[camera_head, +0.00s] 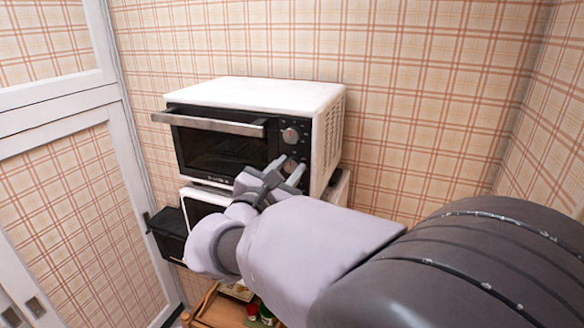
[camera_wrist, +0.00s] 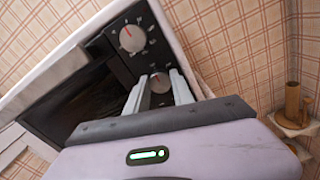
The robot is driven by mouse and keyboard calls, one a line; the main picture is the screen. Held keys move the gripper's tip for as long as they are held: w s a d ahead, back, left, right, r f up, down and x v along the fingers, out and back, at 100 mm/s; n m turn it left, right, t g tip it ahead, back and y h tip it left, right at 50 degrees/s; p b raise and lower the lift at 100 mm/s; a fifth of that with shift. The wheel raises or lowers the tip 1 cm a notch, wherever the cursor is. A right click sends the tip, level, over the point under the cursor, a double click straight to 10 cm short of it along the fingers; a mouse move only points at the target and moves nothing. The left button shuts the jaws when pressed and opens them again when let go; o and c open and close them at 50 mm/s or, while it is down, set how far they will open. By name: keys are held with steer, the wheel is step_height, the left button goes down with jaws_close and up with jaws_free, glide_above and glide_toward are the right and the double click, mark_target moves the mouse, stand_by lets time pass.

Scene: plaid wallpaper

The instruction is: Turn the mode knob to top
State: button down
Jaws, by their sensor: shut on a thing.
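A white toaster oven (camera_head: 255,92) with a dark glass door and a black control panel stands against the wall. Its upper knob (camera_head: 290,135) is round and silver with a red pointer mark; it also shows in the wrist view (camera_wrist: 132,38), clear of my fingers. My gripper (camera_head: 282,168) is at the lower part of the panel. In the wrist view its fingers (camera_wrist: 160,80) sit on either side of a lower silver knob (camera_wrist: 159,84) and are shut on it. The fingers partly hide this knob. I cannot read which knob is the mode knob.
The oven door's silver handle (camera_head: 208,124) sticks out to the left of the panel. Another white appliance (camera_head: 200,203) is under the oven. A dark box (camera_head: 168,232) and a wooden shelf (camera_head: 220,312) are lower down. A white panelled door (camera_head: 75,200) is at left.

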steer(key=m+b, duration=0.1)
steer(key=b, duration=0.1)
steer(key=m+b, duration=0.1)
steer(key=shift+f+b, duration=0.35)
steer(key=shift+b, duration=0.05)
steer(key=m+b, duration=0.4)
steer(key=b, duration=0.1)
steer(key=m+b, duration=0.3)
steer(key=b, duration=0.1)
steer(key=shift+r+m+b, duration=0.1)
steer(key=shift+m+b, duration=0.2)
steer(key=shift+r+m+b, duration=0.1)
steer(key=shift+m+b, duration=0.4)
steer(key=shift+b, duration=0.1)
steer(key=shift+r, duration=0.1)
steer(key=c, duration=1.1)
jaws_free()
